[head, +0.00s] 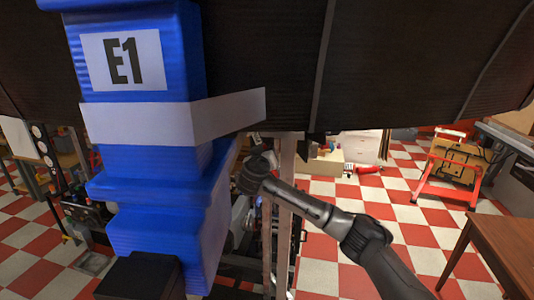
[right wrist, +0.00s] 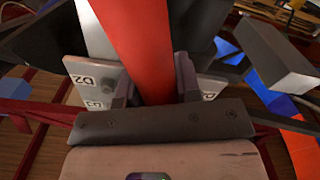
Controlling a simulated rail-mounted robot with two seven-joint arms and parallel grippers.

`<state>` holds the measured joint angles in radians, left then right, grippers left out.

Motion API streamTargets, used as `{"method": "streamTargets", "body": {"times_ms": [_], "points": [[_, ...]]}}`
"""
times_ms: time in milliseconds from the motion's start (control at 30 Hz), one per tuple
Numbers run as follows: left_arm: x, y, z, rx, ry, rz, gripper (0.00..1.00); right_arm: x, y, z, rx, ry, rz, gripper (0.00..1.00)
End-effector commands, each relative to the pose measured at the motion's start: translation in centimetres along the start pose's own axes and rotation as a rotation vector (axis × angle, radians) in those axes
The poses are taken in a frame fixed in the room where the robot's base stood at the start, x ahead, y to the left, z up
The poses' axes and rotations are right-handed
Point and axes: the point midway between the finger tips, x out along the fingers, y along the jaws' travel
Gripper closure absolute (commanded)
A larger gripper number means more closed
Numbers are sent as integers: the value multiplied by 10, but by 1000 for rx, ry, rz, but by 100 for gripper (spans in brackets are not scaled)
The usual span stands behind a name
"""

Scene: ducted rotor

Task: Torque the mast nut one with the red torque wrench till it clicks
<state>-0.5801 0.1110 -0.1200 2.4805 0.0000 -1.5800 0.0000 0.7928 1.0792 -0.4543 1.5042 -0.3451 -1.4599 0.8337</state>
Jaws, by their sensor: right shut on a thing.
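In the right wrist view, my right gripper (right wrist: 152,78) is shut on a red bar, the red torque wrench (right wrist: 146,40). The bar runs between the two fingers to the top of the picture. The wrench's head is not visible. I cannot make out mast nut one for sure in either view. In the head view, my right arm reaches in from the lower right toward the blue housing. Its gripper is hidden there. My left gripper is in neither view.
A blue housing marked E1 (head: 187,75) stands close on the left, under a large black ribbed surface (head: 400,60). Pale labelled plates (right wrist: 90,82) lie beside the fingers. A red stand (head: 450,175) and a wooden table (head: 505,232) are at the right. Checkered floor lies between.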

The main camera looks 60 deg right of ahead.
Motion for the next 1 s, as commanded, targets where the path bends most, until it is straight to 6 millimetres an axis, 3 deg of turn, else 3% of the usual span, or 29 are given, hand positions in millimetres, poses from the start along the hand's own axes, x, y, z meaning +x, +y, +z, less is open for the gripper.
{"method": "streamTargets", "body": {"times_ms": [500, 1000], "points": [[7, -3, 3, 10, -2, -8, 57, -35, 0, 0, 1, 1, 0, 97], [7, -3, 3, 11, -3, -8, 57, -42, -5, 2, -1, 6, -16, 97]]}}
